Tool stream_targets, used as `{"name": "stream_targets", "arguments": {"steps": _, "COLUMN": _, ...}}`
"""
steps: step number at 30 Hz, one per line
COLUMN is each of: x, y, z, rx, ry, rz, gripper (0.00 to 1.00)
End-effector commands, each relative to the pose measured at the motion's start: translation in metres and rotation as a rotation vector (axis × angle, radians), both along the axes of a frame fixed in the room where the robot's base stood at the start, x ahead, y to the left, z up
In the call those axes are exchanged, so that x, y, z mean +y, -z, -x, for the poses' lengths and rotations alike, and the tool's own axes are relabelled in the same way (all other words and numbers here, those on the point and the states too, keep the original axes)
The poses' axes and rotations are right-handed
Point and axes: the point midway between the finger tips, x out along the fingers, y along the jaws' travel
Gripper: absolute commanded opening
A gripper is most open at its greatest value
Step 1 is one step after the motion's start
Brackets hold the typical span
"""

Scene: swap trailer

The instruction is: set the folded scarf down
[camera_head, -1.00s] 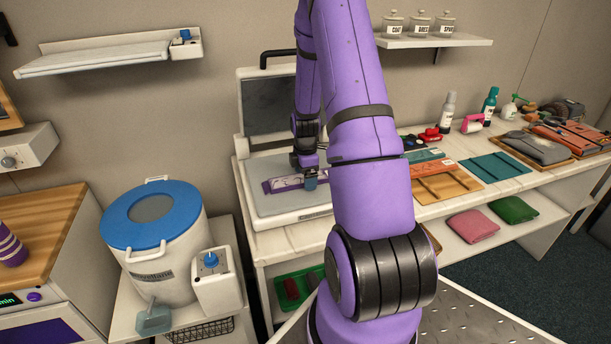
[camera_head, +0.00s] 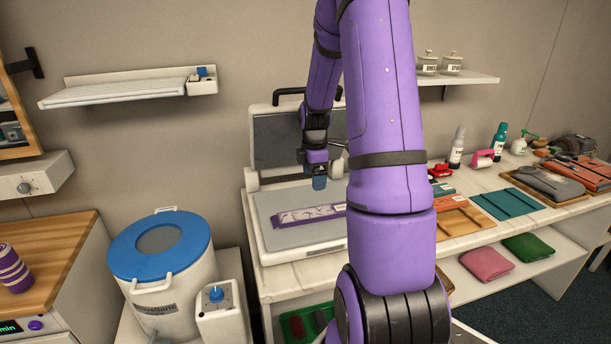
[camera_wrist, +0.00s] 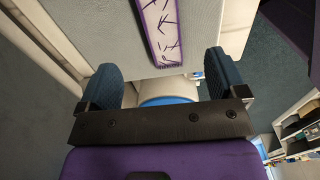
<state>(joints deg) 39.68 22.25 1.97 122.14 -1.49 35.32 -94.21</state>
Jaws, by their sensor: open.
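The folded scarf (camera_head: 300,216), a long narrow purple strip with a pale patterned panel, lies flat on the grey pad (camera_head: 275,240) of the open press. Part of its right end is hidden behind my arm in the head view. My gripper (camera_head: 320,184) is above the pad, apart from the scarf, with its blue fingers pointing down. In the wrist view the two fingers (camera_wrist: 159,60) are spread wide with nothing between them, and the scarf (camera_wrist: 163,30) shows beyond them with dark marks on white.
The press's raised lid (camera_head: 285,140) stands behind the pad. A blue-lidded drum (camera_head: 160,285) is at lower left. The counter to the right holds bottles, a teal folded cloth (camera_head: 503,203) and trays. Pink (camera_head: 486,264) and green (camera_head: 528,247) cloths lie on the shelf below.

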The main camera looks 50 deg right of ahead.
Motion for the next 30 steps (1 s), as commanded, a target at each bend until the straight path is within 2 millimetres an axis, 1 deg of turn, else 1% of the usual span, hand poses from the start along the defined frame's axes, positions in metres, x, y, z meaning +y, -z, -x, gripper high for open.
{"name": "stream_targets", "arguments": {"steps": 2, "x": 0.013, "y": -0.018, "z": -0.003, "rx": -0.017, "ry": 0.023, "rz": 0.013, "gripper": 0.91}}
{"name": "stream_targets", "arguments": {"steps": 5, "x": 0.038, "y": -0.046, "z": -0.005, "rx": -0.043, "ry": 0.086, "rz": 0.029, "gripper": 0.91}}
{"name": "stream_targets", "arguments": {"steps": 7, "x": 0.06, "y": -0.069, "z": -0.004, "rx": -0.068, "ry": 0.141, "rz": 0.04, "gripper": 0.91}}
{"name": "stream_targets", "arguments": {"steps": 12, "x": 0.112, "y": -0.12, "z": 0.006, "rx": -0.134, "ry": 0.28, "rz": 0.05, "gripper": 0.91}}
{"name": "stream_targets", "arguments": {"steps": 14, "x": 0.13, "y": -0.136, "z": 0.012, "rx": -0.158, "ry": 0.327, "rz": 0.049, "gripper": 0.91}}
{"name": "stream_targets", "arguments": {"steps": 18, "x": 0.171, "y": -0.168, "z": 0.032, "rx": -0.216, "ry": 0.44, "rz": 0.035, "gripper": 0.91}}
{"name": "stream_targets", "arguments": {"steps": 21, "x": 0.198, "y": -0.188, "z": 0.05, "rx": -0.257, "ry": 0.52, "rz": 0.016, "gripper": 0.91}}
{"name": "stream_targets", "arguments": {"steps": 26, "x": 0.236, "y": -0.213, "z": 0.084, "rx": -0.319, "ry": 0.648, "rz": -0.031, "gripper": 0.91}}
{"name": "stream_targets", "arguments": {"steps": 30, "x": 0.265, "y": -0.228, "z": 0.117, "rx": -0.365, "ry": 0.758, "rz": -0.088, "gripper": 0.91}}
